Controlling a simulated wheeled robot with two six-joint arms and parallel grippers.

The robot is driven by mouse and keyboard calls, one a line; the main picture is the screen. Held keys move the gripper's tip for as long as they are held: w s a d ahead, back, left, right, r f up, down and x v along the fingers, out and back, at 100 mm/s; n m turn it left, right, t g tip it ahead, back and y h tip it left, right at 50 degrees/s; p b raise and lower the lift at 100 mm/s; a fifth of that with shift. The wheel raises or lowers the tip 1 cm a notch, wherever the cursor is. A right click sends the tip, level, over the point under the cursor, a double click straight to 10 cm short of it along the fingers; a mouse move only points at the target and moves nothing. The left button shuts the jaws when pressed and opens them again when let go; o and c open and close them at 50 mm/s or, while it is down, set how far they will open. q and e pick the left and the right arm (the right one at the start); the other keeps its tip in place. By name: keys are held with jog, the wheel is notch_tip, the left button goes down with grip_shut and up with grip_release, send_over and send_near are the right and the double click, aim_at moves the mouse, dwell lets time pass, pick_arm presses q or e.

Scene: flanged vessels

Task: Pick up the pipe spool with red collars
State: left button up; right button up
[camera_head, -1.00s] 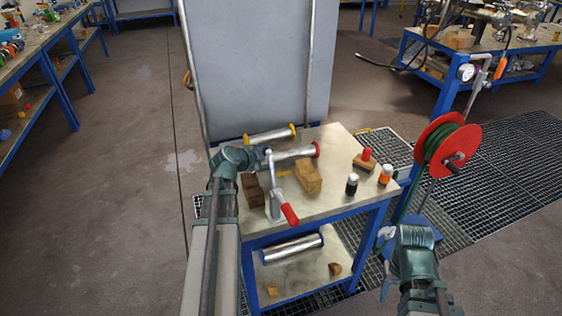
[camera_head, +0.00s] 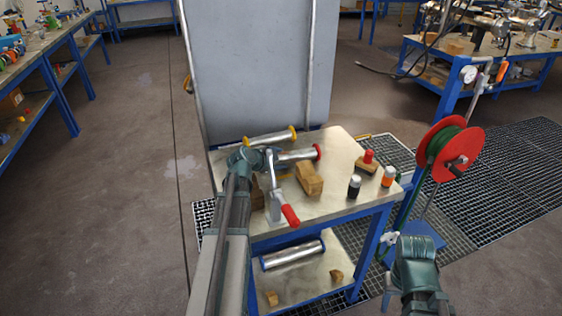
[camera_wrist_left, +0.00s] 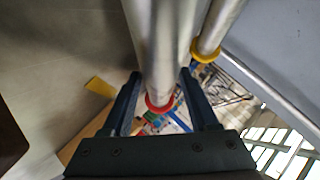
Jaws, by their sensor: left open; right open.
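The pipe spool with red collars (camera_head: 298,155) is a silver tube lying on the small bench; its right collar shows in the head view, while its left end is hidden behind my left arm. My left gripper (camera_head: 262,158) is at the spool's left part, mostly hidden by its own wrist. In the left wrist view, my open left gripper (camera_wrist_left: 160,78) has one finger on each side of the silver tube (camera_wrist_left: 162,45), near a red collar (camera_wrist_left: 158,104). Contact cannot be told. My right gripper (camera_head: 388,240) is open and empty, right of the bench.
A spool with yellow collars (camera_head: 270,138) lies close behind. A red-handled crank (camera_head: 289,214), wooden block (camera_head: 309,179), two bottles (camera_head: 354,186) and a red-topped stamp (camera_head: 368,162) stand on the bench (camera_head: 335,205). Another spool (camera_head: 292,254) is on the lower shelf. A red hose reel (camera_head: 455,148) stands right.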

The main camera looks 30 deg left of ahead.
pick_arm(q)
grip_shut()
jog(key=shift+r, duration=0.15)
dwell(0.4)
notch_tip(320, 180, up, 10)
jog(key=p, duration=1)
